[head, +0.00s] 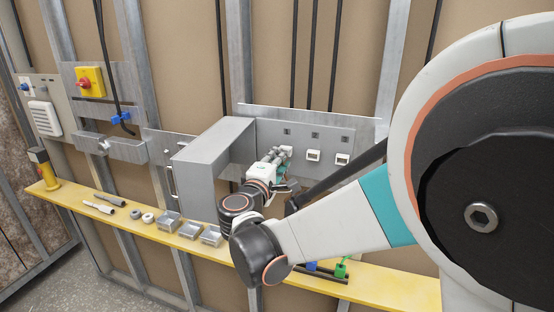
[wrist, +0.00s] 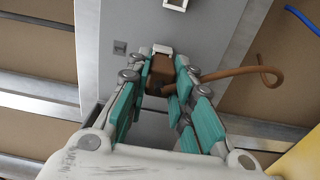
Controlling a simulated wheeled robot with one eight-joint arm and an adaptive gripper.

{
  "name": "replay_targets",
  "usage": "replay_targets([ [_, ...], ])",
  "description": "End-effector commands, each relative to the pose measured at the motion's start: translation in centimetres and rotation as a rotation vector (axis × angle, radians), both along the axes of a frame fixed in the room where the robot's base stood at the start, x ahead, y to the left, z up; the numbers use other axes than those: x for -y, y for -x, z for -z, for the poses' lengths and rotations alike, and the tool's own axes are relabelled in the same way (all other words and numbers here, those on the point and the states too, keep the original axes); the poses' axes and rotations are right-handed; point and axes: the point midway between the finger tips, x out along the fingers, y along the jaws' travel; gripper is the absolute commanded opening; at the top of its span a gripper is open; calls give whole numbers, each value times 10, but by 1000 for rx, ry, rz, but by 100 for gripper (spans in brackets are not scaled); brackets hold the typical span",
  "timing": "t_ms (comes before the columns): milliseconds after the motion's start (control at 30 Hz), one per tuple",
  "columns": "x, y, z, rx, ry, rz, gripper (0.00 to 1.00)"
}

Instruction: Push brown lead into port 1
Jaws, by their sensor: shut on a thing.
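In the wrist view the brown lead (wrist: 160,72) is a brown plug block with a brown cable (wrist: 235,72) curving off to the right. My gripper (wrist: 163,78) is shut on the plug, with teal pads on both sides. The plug's front is at a white port (wrist: 162,48) on the grey panel; I cannot tell how far it is in. In the head view my gripper (head: 284,156) is at the panel (head: 270,128), over its leftmost port place, and hides the plug and that port. Two white ports, the middle one (head: 313,156) and the right one (head: 342,159), stand empty.
A grey box-shaped housing (head: 205,165) juts out left of the panel. The yellow shelf (head: 390,285) below bears a blue lead (head: 312,266), a green lead (head: 341,268) and several small metal boxes. Black cables (head: 313,55) hang down behind the panel.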

Motion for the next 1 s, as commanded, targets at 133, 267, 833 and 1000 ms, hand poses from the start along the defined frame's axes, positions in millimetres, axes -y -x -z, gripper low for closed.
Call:
replay_targets([
  [133,1,-3,0,0,0,0,0],
  [267,2,-6,0,0,0,1,0],
  [833,3,-9,0,0,0,0,44],
  [1000,-2,2,0,0,0,-2,44],
])
